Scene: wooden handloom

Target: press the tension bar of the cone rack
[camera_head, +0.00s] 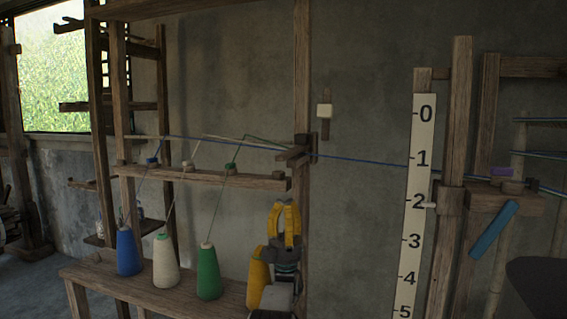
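The wooden cone rack has a horizontal bar (215,176) at mid height, with small blue, white and green thread guides on it. I take this to be the tension bar, though a dark wooden block (300,150) also sits near its right end, by the post. Threads rise from a blue cone (128,252), a white cone (165,262) and a green cone (208,273). My gripper (284,204) points up, below the bar's right end and right of the green cone. Its yellow fingertips look together, with nothing visible between them. No contact with the bar shows.
The cones stand on a low shelf (85,273). A tall post (302,75) rises behind the gripper. A blue thread runs right, past a numbered scale (418,220), to the loom frame (455,130). Bare wall lies between post and scale.

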